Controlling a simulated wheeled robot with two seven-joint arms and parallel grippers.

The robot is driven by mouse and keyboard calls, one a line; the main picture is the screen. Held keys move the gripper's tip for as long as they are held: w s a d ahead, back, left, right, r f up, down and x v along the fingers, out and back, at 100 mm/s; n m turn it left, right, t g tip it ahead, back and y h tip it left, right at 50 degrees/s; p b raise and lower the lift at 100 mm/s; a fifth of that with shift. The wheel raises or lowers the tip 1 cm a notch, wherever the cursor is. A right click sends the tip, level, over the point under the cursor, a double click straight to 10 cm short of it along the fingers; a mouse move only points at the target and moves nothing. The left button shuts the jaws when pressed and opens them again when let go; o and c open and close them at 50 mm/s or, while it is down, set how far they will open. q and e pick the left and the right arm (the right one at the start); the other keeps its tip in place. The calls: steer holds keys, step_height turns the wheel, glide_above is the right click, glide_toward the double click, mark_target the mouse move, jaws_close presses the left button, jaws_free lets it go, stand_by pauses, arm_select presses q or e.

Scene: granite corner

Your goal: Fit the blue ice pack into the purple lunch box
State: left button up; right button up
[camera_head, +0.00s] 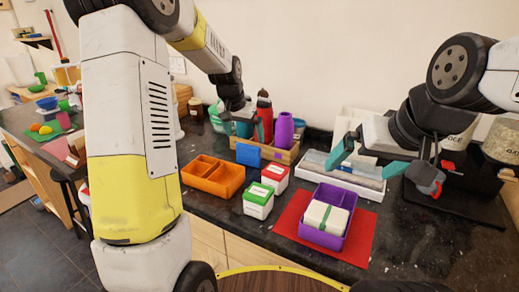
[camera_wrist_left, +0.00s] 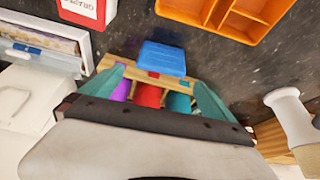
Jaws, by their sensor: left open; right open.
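The blue ice pack (camera_head: 248,155) stands at the front of the wooden bottle crate. In the left wrist view the ice pack (camera_wrist_left: 162,58) lies just ahead of my left fingertips, roughly centred between them. My left gripper (camera_head: 239,126) is open and empty, above the crate; its fingers (camera_wrist_left: 160,82) are spread in the wrist view. The purple lunch box (camera_head: 345,241) sits on a red mat (camera_head: 287,222) at front right. A white container with a green band (camera_head: 322,217) fills one part of it; a divider shows behind. My right gripper (camera_head: 365,160) is open and empty above the white tray.
The wooden crate (camera_head: 289,155) holds purple, red and teal bottles. A white tray (camera_head: 372,191) lies behind the lunch box.

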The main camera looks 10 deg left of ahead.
mark_target(248, 145)
arm_select(q)
steer(key=x, duration=0.7)
steer(key=shift+w+f, duration=0.25)
steer(key=shift+f, duration=0.05)
steer(key=c, duration=1.3)
